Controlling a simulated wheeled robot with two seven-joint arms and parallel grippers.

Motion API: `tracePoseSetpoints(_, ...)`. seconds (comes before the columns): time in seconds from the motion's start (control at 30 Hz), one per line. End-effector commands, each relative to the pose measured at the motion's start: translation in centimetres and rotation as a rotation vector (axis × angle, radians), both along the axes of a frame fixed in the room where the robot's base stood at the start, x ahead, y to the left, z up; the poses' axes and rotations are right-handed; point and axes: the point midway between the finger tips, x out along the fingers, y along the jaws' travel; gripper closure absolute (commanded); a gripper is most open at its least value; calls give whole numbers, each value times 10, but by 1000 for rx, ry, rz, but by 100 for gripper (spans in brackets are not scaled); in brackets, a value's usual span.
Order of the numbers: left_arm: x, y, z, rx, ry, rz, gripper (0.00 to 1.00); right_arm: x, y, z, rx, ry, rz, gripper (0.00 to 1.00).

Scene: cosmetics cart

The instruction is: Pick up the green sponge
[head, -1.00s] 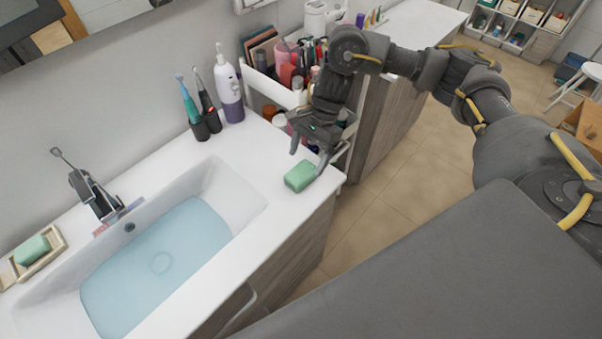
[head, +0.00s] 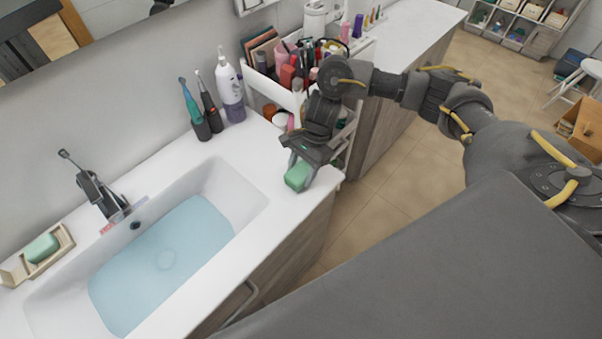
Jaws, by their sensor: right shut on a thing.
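The green sponge (head: 298,177) is a small block at the right end of the white counter, near its front corner. My right gripper (head: 302,170) is above it, pointing down, and is shut on it with a finger on either side. The top of the sponge is partly hidden by the gripper. I cannot tell whether the sponge still touches the counter. My left gripper is not in view.
A sink (head: 230,197) with bluish water is left of the sponge. A green soap bar (head: 41,248) lies in a dish at the far left. Toothbrushes (head: 191,103) and a white-purple bottle (head: 229,88) stand at the back. A cosmetics cart (head: 262,84) is just behind my right gripper.

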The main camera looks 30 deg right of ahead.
Motion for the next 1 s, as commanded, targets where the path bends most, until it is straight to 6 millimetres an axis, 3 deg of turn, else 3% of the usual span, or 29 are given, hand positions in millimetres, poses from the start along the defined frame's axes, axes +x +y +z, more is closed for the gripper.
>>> tracePoseSetpoints(0.43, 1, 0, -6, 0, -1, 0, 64, 1, 0, 4, 1, -2, 1, 72)
tracePoseSetpoints(0.63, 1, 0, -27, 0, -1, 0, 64, 2, -1, 28, 0, -8, 2, 72)
tracePoseSetpoints(0.9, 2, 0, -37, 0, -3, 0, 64, -46, 9, 87, 0, -11, 8, 72)
tracePoseSetpoints(1.0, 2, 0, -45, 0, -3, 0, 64, -71, 14, 97, 0, -6, 9, 72)
